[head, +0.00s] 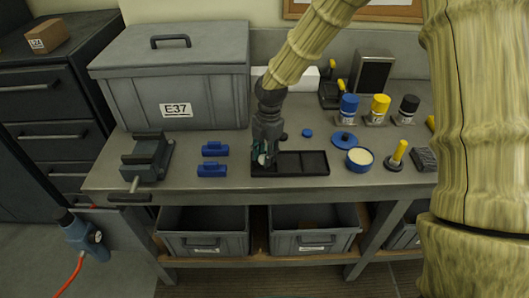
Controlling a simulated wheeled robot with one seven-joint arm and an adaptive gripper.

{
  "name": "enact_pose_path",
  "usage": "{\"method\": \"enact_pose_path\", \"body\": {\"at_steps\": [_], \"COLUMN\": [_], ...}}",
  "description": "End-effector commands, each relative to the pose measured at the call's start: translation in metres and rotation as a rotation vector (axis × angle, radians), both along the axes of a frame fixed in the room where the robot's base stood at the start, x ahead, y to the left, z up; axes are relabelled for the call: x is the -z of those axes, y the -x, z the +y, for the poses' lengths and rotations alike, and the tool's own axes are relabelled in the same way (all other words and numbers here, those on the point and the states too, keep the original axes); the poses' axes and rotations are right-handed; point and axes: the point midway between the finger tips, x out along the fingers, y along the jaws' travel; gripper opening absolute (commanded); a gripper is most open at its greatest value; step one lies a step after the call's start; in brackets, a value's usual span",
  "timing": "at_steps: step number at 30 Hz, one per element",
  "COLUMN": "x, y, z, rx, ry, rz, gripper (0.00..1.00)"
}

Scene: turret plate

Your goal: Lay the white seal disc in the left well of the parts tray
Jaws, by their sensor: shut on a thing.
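The black parts tray (328,172) lies near the front edge of the workbench. Its middle and right wells show empty; its left end is partly hidden by my gripper. My gripper (263,160) points down over that left end and is shut on a small whitish piece (262,158), which looks like the white seal disc. The piece is mostly covered by the fingers. I cannot tell whether it touches the well's floor or hangs just above it.
A lidded grey crate (195,85) stands behind, and a vise (147,160) is at the left. Two blue blocks (213,170) lie left of the tray. A blue tub (359,160), a yellow-handled tool (397,155) and several bottles (379,108) stand to the right.

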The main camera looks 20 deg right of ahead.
Motion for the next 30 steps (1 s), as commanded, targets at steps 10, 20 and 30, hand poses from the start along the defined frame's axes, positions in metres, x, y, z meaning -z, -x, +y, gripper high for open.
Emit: {"method": "enact_pose_path", "body": {"at_steps": [10, 20, 30], "x": [-0.0003, 0.0025, 0.0075], "y": [-0.0001, 0.0, -0.0003], "z": [0.0, 0.0, 0.0001], "rx": [0.0, 0.001, 0.001], "ry": [-0.001, 0.0, 0.0], "rz": [-0.001, 0.0, -0.001], "gripper": [0.15, 0.15, 0.15]}}
